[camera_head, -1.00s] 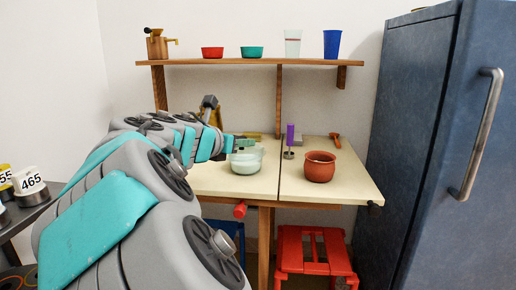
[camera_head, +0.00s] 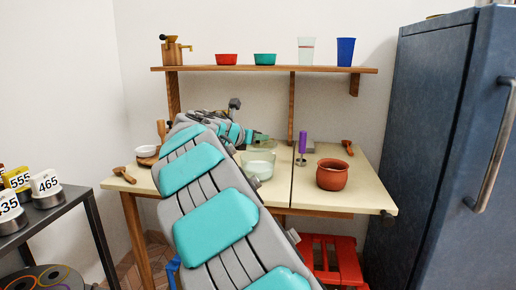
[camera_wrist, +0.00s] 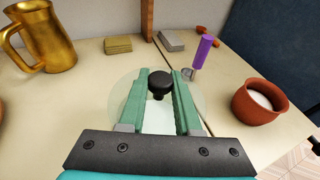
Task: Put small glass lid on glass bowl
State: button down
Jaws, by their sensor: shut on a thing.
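The small glass lid (camera_wrist: 128,95) is a pale see-through disc with a black knob (camera_wrist: 160,84). My gripper (camera_wrist: 160,82) has its two green fingers shut on the knob. The glass bowl (camera_head: 259,163) stands on the table left of the board gap in the head view. My gripper also shows in the head view (camera_head: 258,138), just above the bowl. The lid is hard to make out there, and I cannot tell whether it touches the bowl's rim. In the wrist view the see-through lid and the bowl blend together.
A brown pot (camera_head: 332,176) and a purple-handled tool (camera_head: 302,147) stand right of the bowl. A golden jug (camera_wrist: 45,38) and a sponge-like block (camera_wrist: 118,45) are beyond my gripper. A shelf (camera_head: 330,70) with cups runs above the table (camera_head: 360,195).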

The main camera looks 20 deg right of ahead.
aim_at(254, 147)
jog(key=shift+f, duration=1.75)
jog(key=c, duration=0.6)
grip_release()
jog(key=shift+f, duration=0.15)
jog(key=v, duration=1.2)
